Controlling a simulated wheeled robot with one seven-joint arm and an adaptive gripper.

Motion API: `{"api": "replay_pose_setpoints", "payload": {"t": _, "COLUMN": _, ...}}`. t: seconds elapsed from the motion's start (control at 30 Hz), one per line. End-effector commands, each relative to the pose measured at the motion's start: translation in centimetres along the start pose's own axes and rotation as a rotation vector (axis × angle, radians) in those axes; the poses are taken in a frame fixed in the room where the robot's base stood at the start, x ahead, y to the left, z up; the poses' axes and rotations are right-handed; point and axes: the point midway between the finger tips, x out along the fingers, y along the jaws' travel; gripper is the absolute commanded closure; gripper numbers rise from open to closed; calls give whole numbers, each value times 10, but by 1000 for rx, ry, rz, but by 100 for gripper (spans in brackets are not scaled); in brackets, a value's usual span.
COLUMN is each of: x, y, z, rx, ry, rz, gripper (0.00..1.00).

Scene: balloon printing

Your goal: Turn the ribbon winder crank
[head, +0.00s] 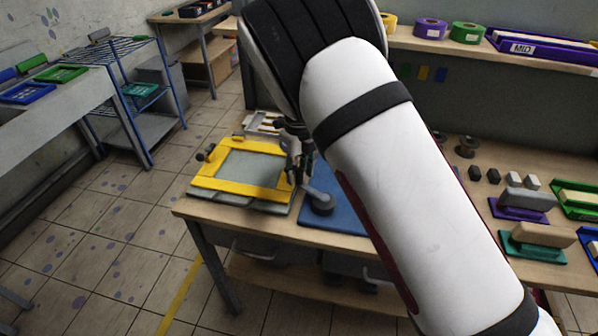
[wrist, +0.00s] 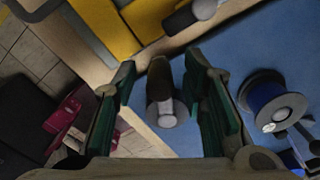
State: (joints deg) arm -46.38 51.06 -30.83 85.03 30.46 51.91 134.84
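My gripper (head: 299,160) is in the head view beyond my white arm, over the right edge of the yellow-framed printing board. In the wrist view my gripper (wrist: 162,68) is open, its green-padded fingers apart. A dark handle with a round grey end (wrist: 164,106) shows between the fingers, with gaps on both sides; I cannot tell whether it is the crank's handle.
The yellow frame (head: 212,183) lies on the wooden table (head: 255,226) beside a blue mat (head: 343,217). A grey round piece with a lever (head: 319,203) stands close to my gripper. Stamps and trays (head: 521,205) fill the right side. A shelf (head: 480,52) runs behind.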

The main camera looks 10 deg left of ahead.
Motion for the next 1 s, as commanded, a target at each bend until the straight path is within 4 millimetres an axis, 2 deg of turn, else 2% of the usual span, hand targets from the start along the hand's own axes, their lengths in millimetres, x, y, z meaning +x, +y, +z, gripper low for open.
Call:
{"api": "replay_pose_setpoints", "payload": {"t": 0.23, "x": 0, "y": 0, "z": -2, "rx": 2, "ry": 5, "rz": 2, "gripper": 60}}
{"api": "replay_pose_setpoints", "payload": {"t": 0.37, "x": -8, "y": 0, "z": -2, "rx": 2, "ry": 4, "rz": 2, "gripper": 60}}
{"api": "replay_pose_setpoints", "payload": {"t": 0.8, "x": -91, "y": 0, "z": 0, "rx": 0, "ry": 0, "rz": 1, "gripper": 60}}
{"api": "replay_pose_setpoints", "payload": {"t": 1.0, "x": -114, "y": 0, "z": 0, "rx": 1, "ry": 3, "rz": 1, "gripper": 60}}
